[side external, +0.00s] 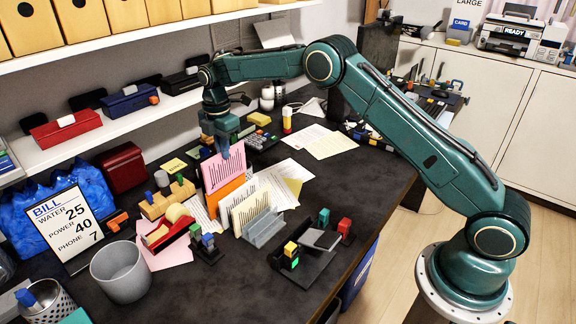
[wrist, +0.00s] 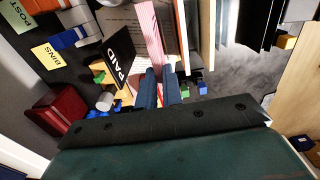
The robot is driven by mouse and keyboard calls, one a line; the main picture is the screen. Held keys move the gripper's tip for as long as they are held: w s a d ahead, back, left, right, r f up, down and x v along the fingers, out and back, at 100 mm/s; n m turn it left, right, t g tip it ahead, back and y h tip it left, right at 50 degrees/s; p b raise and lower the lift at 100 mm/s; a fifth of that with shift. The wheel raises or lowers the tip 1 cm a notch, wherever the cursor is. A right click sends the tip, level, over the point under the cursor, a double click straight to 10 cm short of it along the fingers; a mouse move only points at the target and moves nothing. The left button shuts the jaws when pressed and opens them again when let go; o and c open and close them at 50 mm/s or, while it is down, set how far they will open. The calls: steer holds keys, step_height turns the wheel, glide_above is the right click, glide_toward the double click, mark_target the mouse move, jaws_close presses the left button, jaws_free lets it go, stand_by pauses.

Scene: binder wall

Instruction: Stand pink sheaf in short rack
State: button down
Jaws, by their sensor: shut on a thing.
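The pink sheaf (side external: 222,171) is an upright pink sheet with dark printed bars. My gripper (side external: 223,151) is above it, shut on its top edge. In the wrist view, the pink sheaf (wrist: 150,38) runs edge-on between the two blue fingers of my gripper (wrist: 159,88). An orange sheaf (side external: 229,189) and white and cream sheaves (side external: 250,209) stand in a row just in front of the pink one. A grey rack (side external: 265,232) is at the near end of this row; I cannot tell whether it is the short rack. The pink sheaf's lower edge is partly hidden.
A red tape dispenser (side external: 172,233) and a grey bin (side external: 121,271) stand to the left. A dark stand with coloured blocks (side external: 318,240) is at the front right. Loose papers (side external: 322,142) lie behind. A black PAID sign (wrist: 119,59) is beside the sheaf in the wrist view.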

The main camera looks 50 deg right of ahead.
mark_target(227, 177)
steer(key=shift+f, duration=0.15)
steer(key=shift+f, duration=2.6)
steer(key=shift+f, duration=0.55)
steer(key=shift+f, duration=0.4)
steer(key=shift+f, duration=0.65)
steer(key=c, duration=1.5)
jaws_free()
steer(key=shift+f, duration=0.1)
step_height(227, 177, up, 14)
